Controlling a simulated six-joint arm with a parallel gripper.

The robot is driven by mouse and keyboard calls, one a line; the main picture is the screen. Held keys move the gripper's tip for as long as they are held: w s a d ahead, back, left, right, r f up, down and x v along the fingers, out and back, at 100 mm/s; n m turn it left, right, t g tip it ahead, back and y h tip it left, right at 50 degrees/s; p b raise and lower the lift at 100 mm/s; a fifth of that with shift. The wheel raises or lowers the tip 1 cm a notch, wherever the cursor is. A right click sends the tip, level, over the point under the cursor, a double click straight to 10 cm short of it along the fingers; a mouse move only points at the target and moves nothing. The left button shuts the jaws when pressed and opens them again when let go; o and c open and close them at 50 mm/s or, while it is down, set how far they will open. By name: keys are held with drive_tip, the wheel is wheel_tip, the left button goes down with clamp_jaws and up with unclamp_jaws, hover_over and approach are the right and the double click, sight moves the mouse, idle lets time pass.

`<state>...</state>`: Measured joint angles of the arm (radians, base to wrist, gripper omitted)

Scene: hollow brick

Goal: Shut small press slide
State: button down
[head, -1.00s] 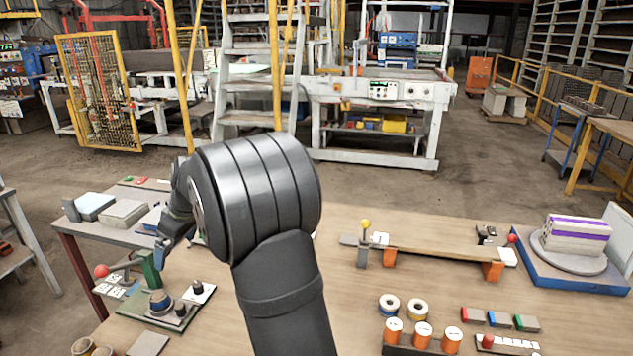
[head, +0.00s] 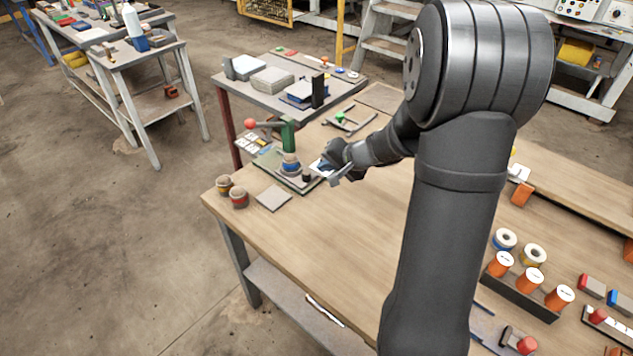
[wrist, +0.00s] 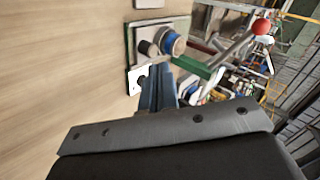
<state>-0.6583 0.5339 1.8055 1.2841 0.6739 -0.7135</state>
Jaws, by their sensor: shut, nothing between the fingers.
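The small press (head: 288,148) stands at the left end of the wooden table in the head view. It has a green post, a lever with a red ball (head: 250,124), a blue-ringed round part (head: 290,162) and a dark knob (head: 306,177) on a flat base. My gripper (head: 338,180) is shut and empty, just right of the press base. In the wrist view my shut fingers (wrist: 157,85) point at the press; the blue ring (wrist: 168,42), green bar (wrist: 192,67) and red ball (wrist: 262,27) show beyond them. Part of the slide area is hidden behind my gripper.
Two small cups (head: 239,198) and a grey plate (head: 273,198) sit left of and in front of the press. A side table (head: 335,92) with blocks stands behind. Orange-labelled rolls (head: 530,279) stand at the right. The table front is clear.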

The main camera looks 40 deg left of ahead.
sight(294, 167)
drive_tip(key=d+f+m+t, duration=0.2)
drive_tip(key=d+f+m, duration=0.3)
drive_tip(key=d+m, duration=0.15)
drive_tip(key=x, duration=1)
drive_tip(key=shift+a+r, duration=0.15)
drive_tip(key=shift+a, duration=0.15)
drive_tip(key=a, duration=0.2)
drive_tip(key=shift+w+a, duration=0.2)
drive_tip(key=shift+a, duration=0.05)
drive_tip(key=shift+w+a, duration=0.15)
drive_tip(key=shift+a, duration=0.6)
drive_tip(key=shift+a, duration=0.1)
drive_tip(key=a, duration=0.8)
drive_tip(key=shift+a+r, duration=0.1)
drive_tip(key=shift+a, duration=0.5)
